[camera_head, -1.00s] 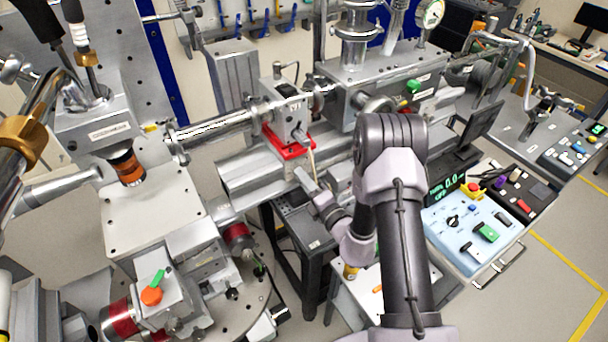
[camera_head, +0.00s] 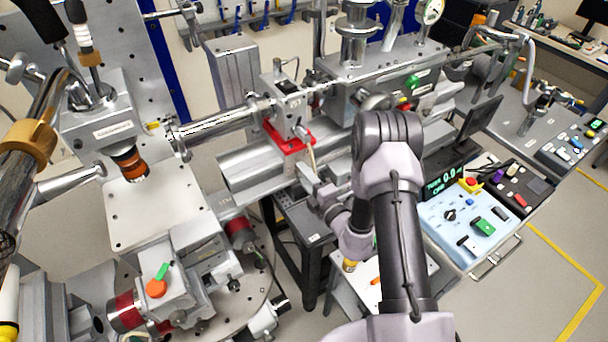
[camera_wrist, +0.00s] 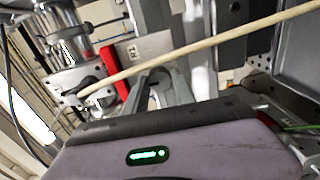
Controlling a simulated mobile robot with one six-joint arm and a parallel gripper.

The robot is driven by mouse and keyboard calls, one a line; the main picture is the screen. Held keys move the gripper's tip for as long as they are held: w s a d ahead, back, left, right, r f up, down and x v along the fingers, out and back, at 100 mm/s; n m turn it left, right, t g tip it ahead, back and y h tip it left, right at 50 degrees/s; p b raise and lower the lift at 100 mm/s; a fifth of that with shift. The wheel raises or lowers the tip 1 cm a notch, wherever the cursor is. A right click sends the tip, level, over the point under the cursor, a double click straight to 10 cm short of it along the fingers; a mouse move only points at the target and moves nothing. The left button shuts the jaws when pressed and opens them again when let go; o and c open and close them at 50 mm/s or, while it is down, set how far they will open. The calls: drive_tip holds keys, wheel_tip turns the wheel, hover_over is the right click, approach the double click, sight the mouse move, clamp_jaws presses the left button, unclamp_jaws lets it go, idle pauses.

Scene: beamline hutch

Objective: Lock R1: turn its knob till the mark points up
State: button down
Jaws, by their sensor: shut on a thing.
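R1's label (camera_wrist: 140,48) shows on a pale plate in the wrist view, beside a red part (camera_wrist: 113,72). My gripper (camera_wrist: 162,80) reaches to just below this label, its grey fingers shut on R1's knob, a small dark piece between them. The knob is mostly hidden by the fingers, and I cannot see its mark. In the head view my gripper (camera_head: 306,172) is just in front of a red bracket (camera_head: 291,142) under a grey block (camera_head: 284,108) on the rail. Labels there are too small to read.
A thin beige rod or cable (camera_wrist: 205,47) crosses in front of the fingers in the wrist view. A steel beam pipe (camera_head: 215,125) runs left of the block. A light-blue control box (camera_head: 470,222) stands to the right of my arm.

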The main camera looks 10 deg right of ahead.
drive_tip(key=c, duration=1)
unclamp_jaws()
drive_tip(key=shift+c, duration=0.2)
drive_tip(key=shift+s, duration=0.1)
drive_tip(key=v, duration=1.7)
drive_tip(key=shift+s, duration=0.1)
